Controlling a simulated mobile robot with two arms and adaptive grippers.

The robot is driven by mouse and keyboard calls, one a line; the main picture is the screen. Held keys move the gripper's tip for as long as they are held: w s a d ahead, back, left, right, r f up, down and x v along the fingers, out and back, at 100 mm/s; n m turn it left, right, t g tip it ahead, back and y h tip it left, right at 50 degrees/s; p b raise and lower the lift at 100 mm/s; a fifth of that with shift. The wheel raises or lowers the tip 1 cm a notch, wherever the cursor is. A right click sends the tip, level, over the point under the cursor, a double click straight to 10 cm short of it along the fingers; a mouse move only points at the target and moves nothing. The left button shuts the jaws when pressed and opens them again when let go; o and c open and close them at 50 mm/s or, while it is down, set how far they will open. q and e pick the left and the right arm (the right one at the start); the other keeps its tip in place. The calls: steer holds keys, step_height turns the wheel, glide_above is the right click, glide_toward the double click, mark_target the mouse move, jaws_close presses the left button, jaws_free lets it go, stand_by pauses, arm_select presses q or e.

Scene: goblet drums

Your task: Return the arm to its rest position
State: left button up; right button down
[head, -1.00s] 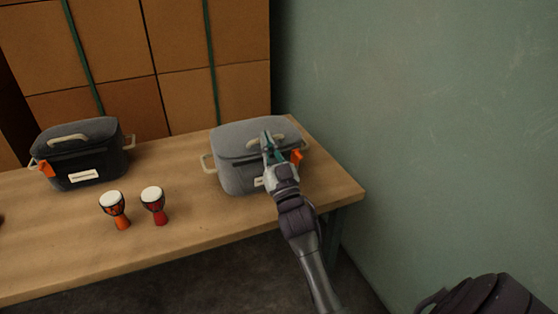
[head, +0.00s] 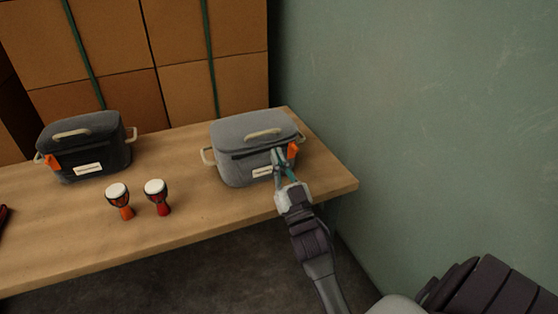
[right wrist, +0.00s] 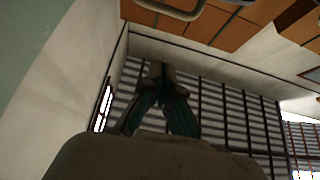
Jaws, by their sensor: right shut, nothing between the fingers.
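My right gripper (head: 280,157) is shut and empty in the head view, in front of the light grey bag (head: 233,167) at the right end of the table. Its fingers cover part of the bag's front near the orange tag; I cannot tell whether they touch it. The right wrist view shows the shut fingers (right wrist: 158,75) against a striped ceiling. My left gripper is not in view.
The wooden table (head: 200,225) holds a dark grey bag (head: 100,150) at the left and two goblet drums, one orange (head: 121,202) and one red (head: 158,198). Stacked boxes (head: 120,100) stand behind. A green wall (head: 430,120) closes the right side.

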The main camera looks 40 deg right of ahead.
steer(key=shift+s+f, duration=0.2)
steer(key=shift+s, duration=0.1)
steer(key=shift+a+f, duration=0.1)
